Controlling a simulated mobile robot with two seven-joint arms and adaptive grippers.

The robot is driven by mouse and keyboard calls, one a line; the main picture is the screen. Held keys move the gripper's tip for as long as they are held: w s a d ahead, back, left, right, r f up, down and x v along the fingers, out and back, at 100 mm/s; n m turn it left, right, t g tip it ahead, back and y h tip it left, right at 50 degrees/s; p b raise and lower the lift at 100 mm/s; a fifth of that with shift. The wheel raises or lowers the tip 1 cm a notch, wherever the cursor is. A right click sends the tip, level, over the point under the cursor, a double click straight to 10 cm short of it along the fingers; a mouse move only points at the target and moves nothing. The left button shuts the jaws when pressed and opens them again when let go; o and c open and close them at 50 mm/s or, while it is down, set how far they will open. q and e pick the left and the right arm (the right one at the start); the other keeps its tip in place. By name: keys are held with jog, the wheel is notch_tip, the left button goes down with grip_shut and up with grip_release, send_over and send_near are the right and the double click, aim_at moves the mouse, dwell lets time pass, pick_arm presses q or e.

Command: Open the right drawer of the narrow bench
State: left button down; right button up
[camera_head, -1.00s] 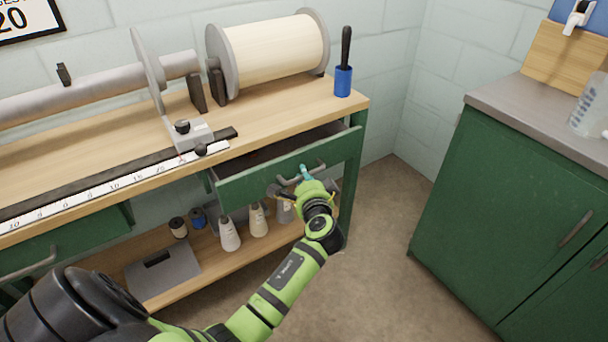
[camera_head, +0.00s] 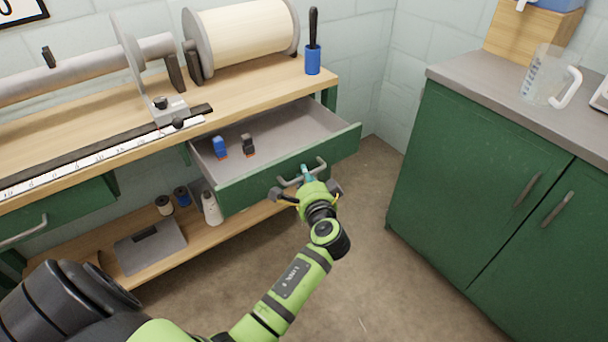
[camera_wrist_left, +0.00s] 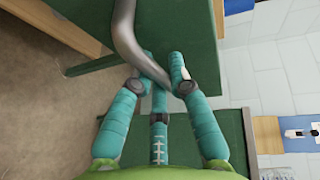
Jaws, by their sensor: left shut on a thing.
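The narrow bench (camera_head: 262,88) has a wooden top and green drawers. Its right drawer (camera_head: 240,193) stands well open, with a grey inside holding a blue item (camera_head: 219,147) and a dark item (camera_head: 248,145). My left gripper (camera_head: 306,178) is at the front of this drawer, shut on its bar handle (camera_head: 319,163). In the left wrist view the teal fingers (camera_wrist_left: 160,75) close around the grey handle (camera_wrist_left: 124,30), against the green drawer front. My right gripper does not show.
The left drawer (camera_head: 60,215) is shut. A lower shelf (camera_head: 215,232) holds bottles and spools. A green cabinet (camera_head: 455,190) with a grey top stands at the right. Bare floor (camera_head: 370,255) lies between bench and cabinet.

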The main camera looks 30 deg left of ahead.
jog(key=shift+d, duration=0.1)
pick_arm(q)
jog(key=c, duration=1.4)
grip_release()
jog(key=shift+s, duration=0.1)
jog(key=v, duration=0.7)
jog(key=shift+s+d, duration=0.15)
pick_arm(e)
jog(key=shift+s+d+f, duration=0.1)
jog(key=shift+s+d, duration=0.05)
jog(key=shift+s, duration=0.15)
